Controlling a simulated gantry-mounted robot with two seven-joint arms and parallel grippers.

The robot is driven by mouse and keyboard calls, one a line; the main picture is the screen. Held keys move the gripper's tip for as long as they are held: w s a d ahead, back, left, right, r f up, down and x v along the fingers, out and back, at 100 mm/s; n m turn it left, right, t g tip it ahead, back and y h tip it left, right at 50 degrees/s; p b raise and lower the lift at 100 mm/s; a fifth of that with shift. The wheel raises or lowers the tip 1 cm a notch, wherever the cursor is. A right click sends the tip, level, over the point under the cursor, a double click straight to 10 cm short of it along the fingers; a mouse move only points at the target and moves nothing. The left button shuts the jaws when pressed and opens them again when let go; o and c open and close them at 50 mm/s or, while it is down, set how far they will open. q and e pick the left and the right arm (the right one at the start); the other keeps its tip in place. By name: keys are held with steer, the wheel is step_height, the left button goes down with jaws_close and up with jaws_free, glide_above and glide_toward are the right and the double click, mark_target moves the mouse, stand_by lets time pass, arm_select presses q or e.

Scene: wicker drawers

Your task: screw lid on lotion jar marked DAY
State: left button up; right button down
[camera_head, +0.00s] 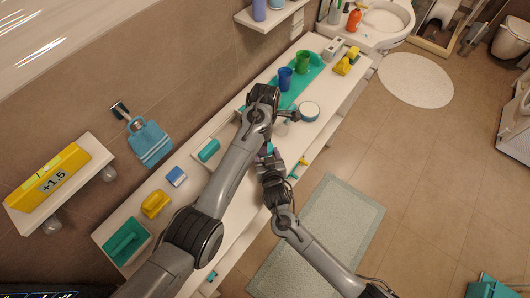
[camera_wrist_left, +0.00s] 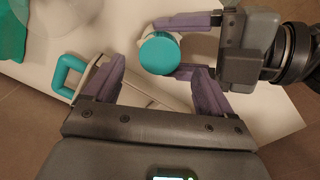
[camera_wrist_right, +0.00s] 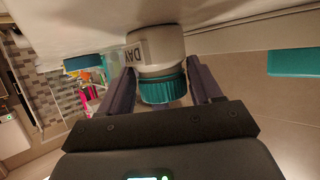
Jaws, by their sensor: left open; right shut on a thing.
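The white jar marked DAY (camera_wrist_right: 160,47) is between the purple fingers of my right gripper (camera_wrist_right: 161,66), which is shut on it. The right wrist picture looks upside down. A teal ribbed lid (camera_wrist_right: 161,86) sits against the jar's mouth with no clear gap; I cannot tell how tightly it is turned. In the left wrist view the lid (camera_wrist_left: 160,54) shows from above, with the right fingers beside it. My left gripper (camera_wrist_left: 155,66) is open over the lid, its fingertips on either side and apart from it. In the head view my arms mostly hide the jar.
The long white counter (camera_head: 228,240) carries a teal-handled item (camera_wrist_left: 68,76), a white-and-teal round container (camera_head: 308,111), blue cup (camera_head: 285,78), green cup (camera_head: 303,62) and yellow item (camera_head: 155,204). A wall shelf (camera_head: 70,190) stands left.

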arm_select(q)
steer(key=shift+r+n, duration=1.7)
steer(key=shift+r, duration=0.05)
steer(key=shift+f, duration=4.05)
steer(key=c, duration=1.1)
steer(key=m, duration=0.3)
steer(key=shift+m, duration=0.3)
